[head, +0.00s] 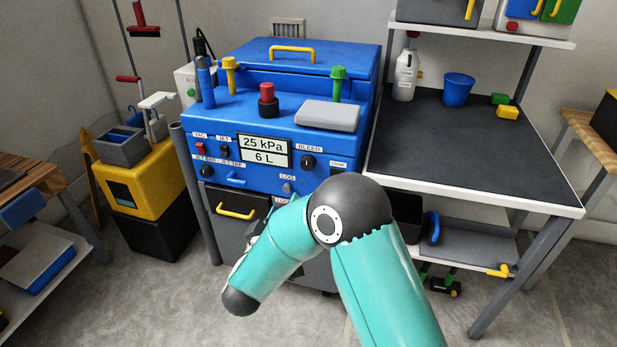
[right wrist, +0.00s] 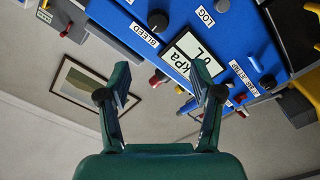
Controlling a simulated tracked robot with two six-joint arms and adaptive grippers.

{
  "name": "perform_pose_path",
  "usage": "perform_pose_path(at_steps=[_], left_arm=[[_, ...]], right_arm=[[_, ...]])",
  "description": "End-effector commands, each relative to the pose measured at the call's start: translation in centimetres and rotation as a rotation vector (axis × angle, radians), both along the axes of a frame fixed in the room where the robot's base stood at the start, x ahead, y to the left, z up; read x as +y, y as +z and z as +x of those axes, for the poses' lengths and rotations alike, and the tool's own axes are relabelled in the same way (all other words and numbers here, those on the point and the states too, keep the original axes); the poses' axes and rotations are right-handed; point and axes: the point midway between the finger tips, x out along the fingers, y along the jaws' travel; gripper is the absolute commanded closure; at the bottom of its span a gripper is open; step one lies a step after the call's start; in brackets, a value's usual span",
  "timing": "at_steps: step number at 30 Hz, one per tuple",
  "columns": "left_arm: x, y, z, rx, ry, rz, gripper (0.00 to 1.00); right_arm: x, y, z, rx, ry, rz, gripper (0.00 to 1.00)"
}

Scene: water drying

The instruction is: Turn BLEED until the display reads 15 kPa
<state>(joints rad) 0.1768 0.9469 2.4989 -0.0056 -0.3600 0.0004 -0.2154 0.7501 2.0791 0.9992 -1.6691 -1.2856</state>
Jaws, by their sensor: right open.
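The BLEED knob (head: 308,161) is a black round knob under its BLEED label, right of the display on the blue machine's front. It also shows near the top of the right wrist view (right wrist: 158,20). The display (head: 263,151) reads 25 kPa above 6 L. It shows turned and partly cut by a finger in the right wrist view (right wrist: 187,52). My right gripper (right wrist: 161,78) is open and empty, with its fingers apart from the BLEED knob. In the head view it is mostly hidden by my teal arm. My left gripper is not in view.
The front also bears a LOG knob (head: 287,188), a JET BAR knob (head: 207,171) and small switches. A red-topped black post (head: 268,101) and a grey block (head: 327,115) are on the ledge above. A dark-topped table (head: 455,150) stands right.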

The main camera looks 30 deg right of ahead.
Motion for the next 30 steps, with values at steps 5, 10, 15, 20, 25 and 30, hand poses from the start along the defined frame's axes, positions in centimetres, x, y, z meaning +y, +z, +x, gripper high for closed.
perform_pose_path(at_steps=[5, 10, 15, 20, 25, 30], left_arm=[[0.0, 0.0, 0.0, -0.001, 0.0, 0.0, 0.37], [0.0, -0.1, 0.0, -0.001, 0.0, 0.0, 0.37], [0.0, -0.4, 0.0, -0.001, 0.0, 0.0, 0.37], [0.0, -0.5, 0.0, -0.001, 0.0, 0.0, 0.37], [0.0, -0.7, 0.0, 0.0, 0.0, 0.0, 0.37], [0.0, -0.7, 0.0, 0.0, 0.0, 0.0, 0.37]], right_arm=[[-1.6, 0.2, 1.1, -0.001, -0.01, -0.005, 0.35], [-4.2, 0.1, 3.2, -0.002, -0.009, -0.003, 0.35], [-7.0, 0.1, 5.7, -0.001, -0.008, -0.005, 0.35], [-9.5, 0.1, 7.8, -0.001, -0.007, -0.003, 0.35], [-11.4, 0.1, 9.6, 0.0, -0.004, -0.003, 0.35], [-12.4, 0.1, 10.5, 0.002, -0.002, -0.004, 0.35]])
